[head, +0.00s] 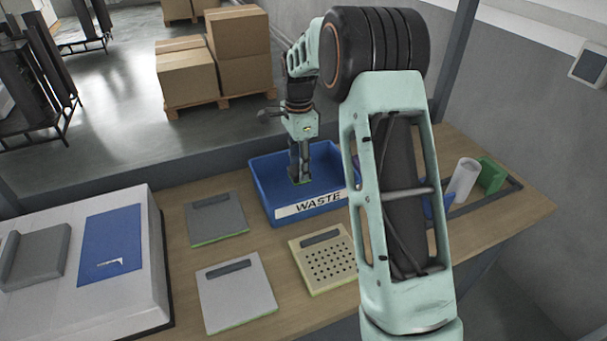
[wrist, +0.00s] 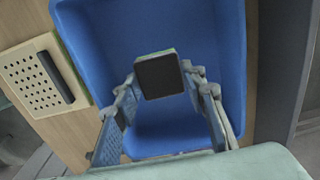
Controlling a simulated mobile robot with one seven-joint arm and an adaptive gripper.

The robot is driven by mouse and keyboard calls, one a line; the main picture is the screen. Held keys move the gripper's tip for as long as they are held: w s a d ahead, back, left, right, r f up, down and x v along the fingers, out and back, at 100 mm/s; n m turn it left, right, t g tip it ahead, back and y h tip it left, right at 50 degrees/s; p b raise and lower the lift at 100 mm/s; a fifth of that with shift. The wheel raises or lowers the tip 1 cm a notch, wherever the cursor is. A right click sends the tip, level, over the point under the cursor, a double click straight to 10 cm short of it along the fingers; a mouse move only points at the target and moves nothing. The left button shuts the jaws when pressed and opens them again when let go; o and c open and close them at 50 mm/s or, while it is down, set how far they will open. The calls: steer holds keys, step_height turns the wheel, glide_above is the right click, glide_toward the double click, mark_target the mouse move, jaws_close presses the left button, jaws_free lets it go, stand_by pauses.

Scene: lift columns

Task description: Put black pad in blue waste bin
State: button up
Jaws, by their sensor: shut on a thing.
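The blue waste bin (head: 262,190) with a white WASTE label stands on the wooden table in the head view. It also fills much of the wrist view (wrist: 95,45). My gripper (head: 300,180) points down over the inside of the bin. In the wrist view my gripper (wrist: 160,85) is shut on the small black pad (wrist: 159,76), which has a thin green edge. The pad is within the bin's outline; I cannot tell whether it touches the bin floor.
A grey pad (head: 216,222), a light grey pad (head: 237,295) and a beige perforated pad (head: 325,270) lie on the table. A white box (head: 150,270) stands at left.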

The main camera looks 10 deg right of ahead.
steer(key=shift+w+d+f, duration=0.35)
steer(key=shift+d+f, duration=0.2)
steer(key=shift+f, duration=0.2)
steer(key=shift+w+d+f, duration=0.1)
steer(key=shift+f, duration=1.55)
steer(key=shift+f, duration=0.2)
steer(key=o, duration=1.1)
steer(key=shift+r, duration=0.1)
step_height(320, 180, up, 12)
steer(key=shift+r, duration=0.1)
